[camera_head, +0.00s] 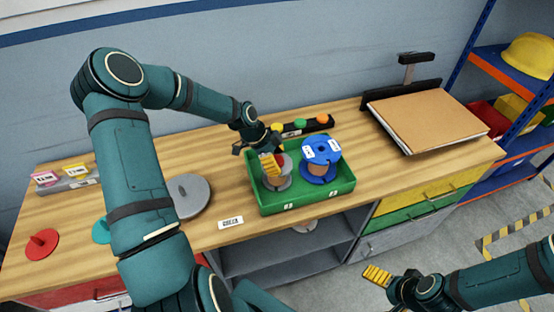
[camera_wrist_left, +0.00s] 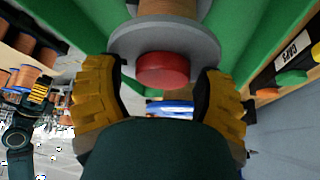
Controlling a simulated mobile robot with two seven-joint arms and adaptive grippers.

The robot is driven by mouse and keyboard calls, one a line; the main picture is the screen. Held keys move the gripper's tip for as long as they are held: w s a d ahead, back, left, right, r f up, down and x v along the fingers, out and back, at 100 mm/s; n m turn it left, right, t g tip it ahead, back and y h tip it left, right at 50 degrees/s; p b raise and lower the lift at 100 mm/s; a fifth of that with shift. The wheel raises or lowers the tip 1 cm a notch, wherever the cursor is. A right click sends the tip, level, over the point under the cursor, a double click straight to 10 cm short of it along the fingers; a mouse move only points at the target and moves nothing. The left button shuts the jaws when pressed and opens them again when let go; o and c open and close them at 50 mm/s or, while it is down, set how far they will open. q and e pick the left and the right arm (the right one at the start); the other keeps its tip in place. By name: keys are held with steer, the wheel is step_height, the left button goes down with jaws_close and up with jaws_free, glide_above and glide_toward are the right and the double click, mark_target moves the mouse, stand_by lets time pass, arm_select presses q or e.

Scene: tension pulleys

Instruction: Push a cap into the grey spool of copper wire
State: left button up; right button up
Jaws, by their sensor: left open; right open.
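The grey spool of copper wire (camera_head: 277,182) stands in the green tray (camera_head: 345,186), beside a blue spool (camera_head: 320,160). In the left wrist view, a red cap (camera_wrist_left: 163,70) is at the centre of the grey spool's flange (camera_wrist_left: 202,45); how deep it sits I cannot tell. My left gripper (camera_head: 270,164) is right over the grey spool. Its yellow fingers are open on either side of the red cap, apart from it, and partly hide the spool in the head view. My right gripper (camera_head: 378,276) is open and empty in front of the bench.
A black cap rack (camera_head: 305,128) with yellow, green and orange caps lies behind the tray. A grey disc (camera_head: 188,196) and a red piece (camera_head: 41,244) lie to the left. A small label (camera_head: 231,222) lies near the front edge.

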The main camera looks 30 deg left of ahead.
arm_select(q)
steer(key=shift+a+r+p, duration=0.15)
steer(key=shift+r+p, duration=0.45)
steer(key=shift+r, duration=0.05)
steer(key=shift+r+p, duration=1)
steer(key=shift+r, duration=0.6)
jaws_close()
steer(key=shift+f+b, duration=1)
steer(key=shift+f, duration=0.4)
steer(key=shift+f, duration=0.2)
stand_by(0.9)
steer(key=shift+r, duration=0.1)
